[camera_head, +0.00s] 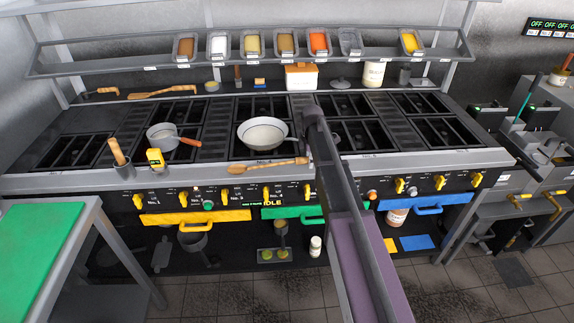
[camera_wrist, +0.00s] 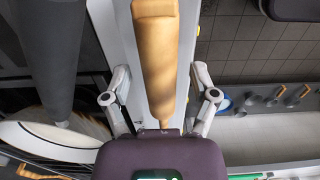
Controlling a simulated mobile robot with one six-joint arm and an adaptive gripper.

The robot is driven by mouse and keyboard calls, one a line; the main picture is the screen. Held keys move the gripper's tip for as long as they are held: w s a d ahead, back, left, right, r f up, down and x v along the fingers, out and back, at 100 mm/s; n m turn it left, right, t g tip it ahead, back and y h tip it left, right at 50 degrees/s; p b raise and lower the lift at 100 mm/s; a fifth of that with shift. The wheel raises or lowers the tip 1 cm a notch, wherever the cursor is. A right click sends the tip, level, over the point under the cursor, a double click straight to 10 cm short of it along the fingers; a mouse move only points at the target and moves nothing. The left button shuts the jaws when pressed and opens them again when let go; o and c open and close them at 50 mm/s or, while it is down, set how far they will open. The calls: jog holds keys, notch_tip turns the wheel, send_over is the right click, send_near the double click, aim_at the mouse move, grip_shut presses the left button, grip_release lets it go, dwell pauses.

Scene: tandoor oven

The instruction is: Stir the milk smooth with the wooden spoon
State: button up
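The wooden spoon (camera_head: 268,165) lies along the stove's front ledge, its bowl end to the left and its handle reaching my gripper. In the wrist view, the tan wooden handle (camera_wrist: 157,60) runs between my two fingers, with a visible gap on each side. My gripper (camera_wrist: 160,85) is open around the handle; its fingertips are hard to make out in the head view. A pale round pan (camera_head: 263,134) with whitish contents, probably the milk, sits on a burner behind the spoon. Its rim shows at the left of the wrist view (camera_wrist: 40,142).
A wooden-handled tool (camera_head: 117,152) stands upright at the front left. Spice tubs (camera_head: 252,44) line the shelf. Stove knobs (camera_head: 225,197) lie below the ledge.

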grip_shut()
jog(key=shift+r, duration=0.1)
jog(key=shift+r+p, duration=1.9)
jog(key=shift+p, duration=0.15)
jog(key=shift+r, duration=0.1)
jog(key=shift+r+p, duration=1.9)
jog(key=shift+p, duration=0.1)
jog(key=shift+r, duration=0.1)
jog(key=shift+r+p, duration=1.9)
jog(key=shift+p, duration=0.1)
jog(key=shift+f, duration=0.1)
